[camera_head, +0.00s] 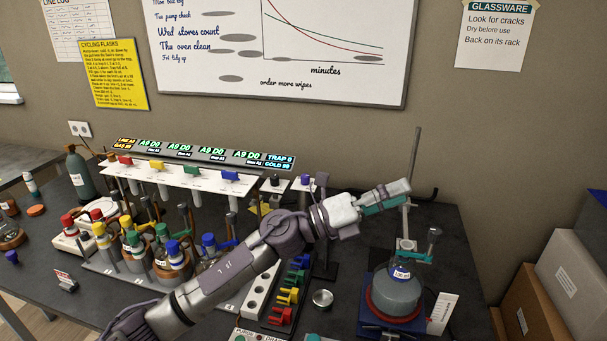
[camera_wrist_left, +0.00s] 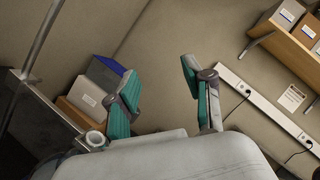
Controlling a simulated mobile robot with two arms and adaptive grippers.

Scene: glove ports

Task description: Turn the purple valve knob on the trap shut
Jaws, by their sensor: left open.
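The purple valve knob (camera_head: 305,179) sits on a small white plate at the right end of the manifold, near the trap readout (camera_head: 280,159). The trap's body below it is mostly hidden behind my left arm. My left gripper (camera_head: 402,193), with teal finger pads, is to the right of the knob and apart from it, beside the upright stand rod. In the left wrist view the gripper's fingers (camera_wrist_left: 160,82) are spread with nothing between them. The knob does not show in that view. My right gripper is not in view.
A stand rod (camera_head: 411,160) rises close by my gripper, above a round flask (camera_head: 397,288). The white manifold (camera_head: 180,178) carries red, yellow, green and blue knobs. Several flasks with coloured caps fill the rack at left. Boxes (camera_head: 573,268) stand at right.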

